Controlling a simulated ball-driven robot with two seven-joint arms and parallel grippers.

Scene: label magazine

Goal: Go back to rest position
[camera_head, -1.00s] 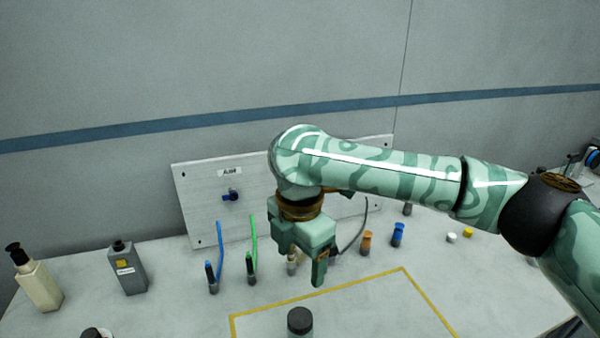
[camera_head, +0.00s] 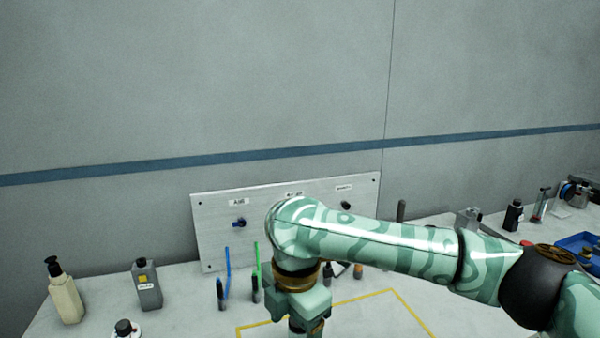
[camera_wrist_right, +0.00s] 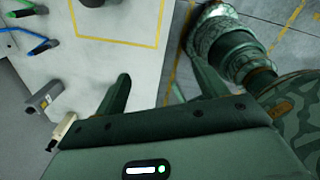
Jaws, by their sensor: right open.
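My right arm comes in from the right in the head view, its gripper (camera_head: 306,328) hanging down over the table at the bottom edge, in front of the panel. Its fingertips are cut off there. In the right wrist view the two fingers of the right gripper (camera_wrist_right: 160,75) stand wide apart with nothing between them. Below them are the pale table edge and the floor. My left gripper is not in view.
A white labelled panel (camera_head: 215,232) stands at the back, with blue (camera_head: 228,272) and green (camera_head: 258,262) cables before it. A cream pump bottle (camera_head: 66,298) and a grey bottle (camera_head: 149,287) stand left. A blue tray (camera_head: 577,243) is far right. A yellow outline marks the table.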

